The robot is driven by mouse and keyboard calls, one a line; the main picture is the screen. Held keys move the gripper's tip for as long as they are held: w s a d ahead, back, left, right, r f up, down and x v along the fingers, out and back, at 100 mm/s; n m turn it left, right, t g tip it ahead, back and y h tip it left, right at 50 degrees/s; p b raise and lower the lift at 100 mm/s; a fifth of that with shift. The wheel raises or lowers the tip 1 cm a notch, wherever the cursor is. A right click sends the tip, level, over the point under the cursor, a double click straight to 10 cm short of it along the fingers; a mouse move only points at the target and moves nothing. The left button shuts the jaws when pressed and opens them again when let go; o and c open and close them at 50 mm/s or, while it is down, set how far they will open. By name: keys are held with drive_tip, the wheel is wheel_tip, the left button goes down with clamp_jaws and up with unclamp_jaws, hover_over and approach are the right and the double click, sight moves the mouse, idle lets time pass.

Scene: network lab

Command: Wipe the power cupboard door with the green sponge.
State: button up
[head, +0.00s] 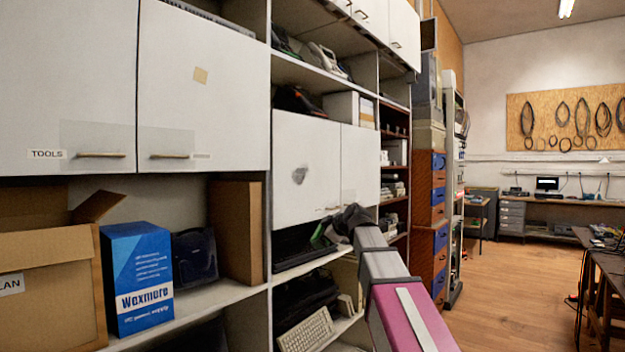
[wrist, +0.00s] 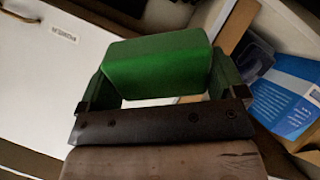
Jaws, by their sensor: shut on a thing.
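A white cupboard door (head: 306,165) in the middle of the head view has a dark grey smudge (head: 299,175) on it. A small label sits near its lower edge, too small to read. My gripper (head: 325,232) is just below and in front of this door's lower edge. It is shut on the green sponge (wrist: 155,65), which sits between both fingers in the wrist view. In the head view only a bit of green (head: 318,238) shows; my gripper and arm hide the rest. Whether the sponge touches anything I cannot tell.
Left are a TOOLS door (head: 70,90) and another white door (head: 200,85) with a beige note. Below them stand a cardboard box (head: 50,290) and a blue box (head: 137,275). A keyboard (head: 306,330) lies under my arm. Open floor (head: 520,290) is at right.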

sight(291, 169)
drive_tip(key=w+a+r+n+t+y, duration=0.1)
drive_tip(key=w+a+r+y, duration=0.15)
drive_tip(key=r, duration=0.75)
drive_tip(key=w+a+r+n+y, duration=0.2)
drive_tip(key=r+y, duration=0.2)
drive_tip(key=r, duration=0.5)
drive_tip(key=shift+x, duration=2.7)
drive_tip(key=shift+w+a+r, duration=0.1)
drive_tip(key=shift+w+a, duration=0.55)
drive_tip(key=shift+w, duration=0.15)
drive_tip(key=shift+w+d, duration=1.15)
drive_tip(key=shift+w, duration=0.35)
drive_tip(key=shift+w+d, duration=1.2)
drive_tip(key=shift+w, duration=0.3)
drive_tip(key=shift+w+d, duration=1.15)
drive_tip(key=shift+w, duration=0.35)
drive_tip(key=shift+s, duration=0.1)
drive_tip(key=shift+s+a, duration=1.15)
drive_tip(key=shift+s, duration=0.35)
drive_tip(key=shift+s+a, duration=1.15)
drive_tip(key=shift+s, duration=0.35)
drive_tip(key=shift+s+a, duration=1.2)
drive_tip(key=shift+s, duration=0.25)
drive_tip(key=shift+d+r, duration=0.1)
drive_tip(key=shift+r, duration=1.3)
